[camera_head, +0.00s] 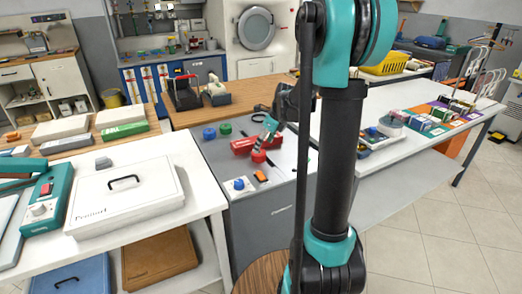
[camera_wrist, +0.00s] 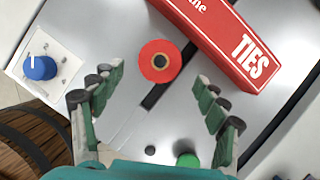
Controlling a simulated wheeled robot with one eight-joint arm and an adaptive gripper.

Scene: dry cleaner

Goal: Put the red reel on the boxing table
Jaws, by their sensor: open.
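The red reel (camera_head: 259,156) sits on the grey-topped cabinet (camera_head: 215,158) at mid-picture. In the wrist view the red reel (camera_wrist: 160,61) shows from above, with a dark hole in its middle. My gripper (camera_head: 263,146) is over it, pointing down. In the wrist view my gripper (camera_wrist: 159,79) is open and empty, its green-padded fingers apart to the left and right of the reel. I see no finger touching it. I cannot tell for sure which table is the boxing table; a long white table (camera_head: 408,98) at right bears several small boxes.
A red box marked "TIES" (camera_wrist: 215,40) lies close beside the reel. A white block with a blue knob (camera_wrist: 40,67) is at left. Blue (camera_head: 209,133) and green (camera_head: 225,129) round pieces stand behind. A white case (camera_head: 125,197) lies on the left table.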

